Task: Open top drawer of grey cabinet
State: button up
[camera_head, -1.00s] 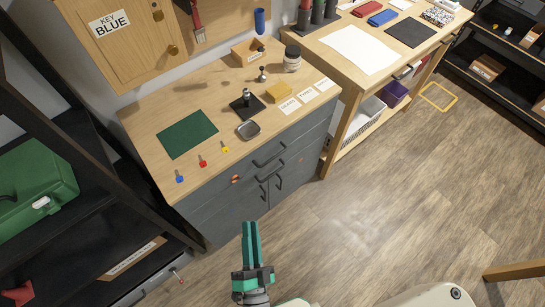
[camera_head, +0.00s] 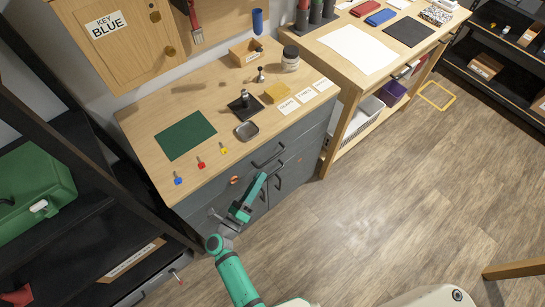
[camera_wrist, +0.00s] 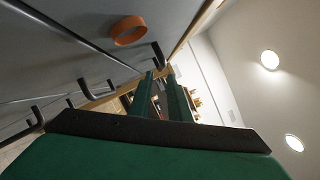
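The grey cabinet (camera_head: 218,198) stands under a wooden top. Its top drawer has a dark bar handle (camera_head: 267,156) on the front. My gripper (camera_head: 261,178) is in front of the cabinet, just below and apart from that handle in the head view. In the wrist view my gripper's green fingers (camera_wrist: 160,74) point along the cabinet front, with a narrow gap between them and nothing seen in it. A dark handle end (camera_wrist: 158,54) shows just past the fingertips. The drawer looks shut.
An orange ring (camera_wrist: 129,30) is on the cabinet front. More dark handles (camera_head: 278,182) sit lower on it. A black shelf with a green case (camera_head: 38,185) stands at left, a wooden workbench (camera_head: 345,95) at right. The floor in front is clear.

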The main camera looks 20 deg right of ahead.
aim_at(273, 157)
jog(key=shift+x, duration=4.85)
jog(key=shift+s+d+r, duration=0.1)
jog(key=shift+s+d, duration=0.05)
grip_shut()
